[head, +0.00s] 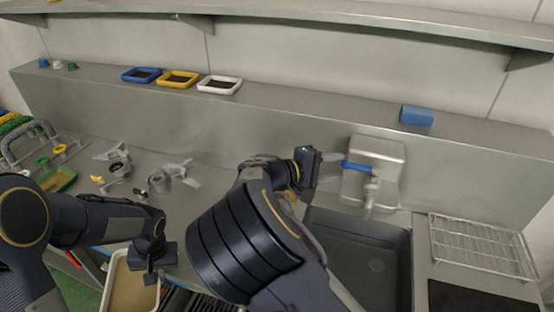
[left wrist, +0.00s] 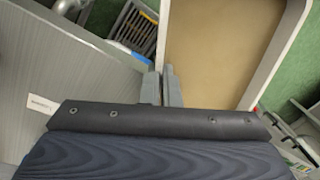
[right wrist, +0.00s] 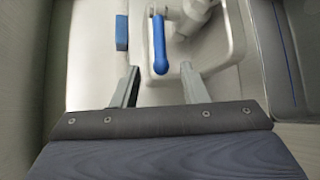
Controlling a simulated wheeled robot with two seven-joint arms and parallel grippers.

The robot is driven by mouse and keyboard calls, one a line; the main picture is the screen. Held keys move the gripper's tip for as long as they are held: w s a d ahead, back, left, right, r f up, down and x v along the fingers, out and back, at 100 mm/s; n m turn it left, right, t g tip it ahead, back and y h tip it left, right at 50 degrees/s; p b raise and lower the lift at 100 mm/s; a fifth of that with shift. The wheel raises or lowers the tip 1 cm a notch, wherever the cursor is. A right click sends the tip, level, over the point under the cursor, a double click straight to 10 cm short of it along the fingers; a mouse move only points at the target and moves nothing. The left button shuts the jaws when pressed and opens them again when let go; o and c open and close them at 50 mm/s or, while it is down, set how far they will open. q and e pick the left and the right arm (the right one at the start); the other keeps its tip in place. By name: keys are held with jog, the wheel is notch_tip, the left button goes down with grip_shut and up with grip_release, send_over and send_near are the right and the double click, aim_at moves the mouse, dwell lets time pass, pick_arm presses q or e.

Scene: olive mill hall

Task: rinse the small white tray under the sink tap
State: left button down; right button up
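A white tray (head: 116,276) with a tan-brown inside is at the bottom left of the head view, in front of the counter edge. My left gripper (left wrist: 162,85) is shut on its rim; the tray also fills the upper right of the left wrist view (left wrist: 215,45). The tap (head: 370,195) has a blue lever (head: 358,166) pointing left, above the grey sink (head: 375,265). I see no water running. My right gripper (head: 325,168) is open beside the lever; in the right wrist view the lever (right wrist: 159,45) lies ahead, between its fingertips (right wrist: 160,85), apparently untouched.
Blue (head: 141,75), yellow (head: 177,79) and another white tray (head: 219,85) with dark contents stand on the back ledge. A blue block (head: 416,115) lies on it further right. A wire rack (head: 480,245) is right of the sink. Metal parts (head: 170,178) lie on the left counter.

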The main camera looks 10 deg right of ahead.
aim_at(347, 166)
pick_arm(q)
notch_tip(347, 166, down, 2)
jog(key=shift+f+b, duration=0.1)
jog(key=shift+b, duration=0.75)
pick_arm(e)
jog(key=x, duration=0.7)
jog(key=shift+d, duration=0.2)
grip_shut()
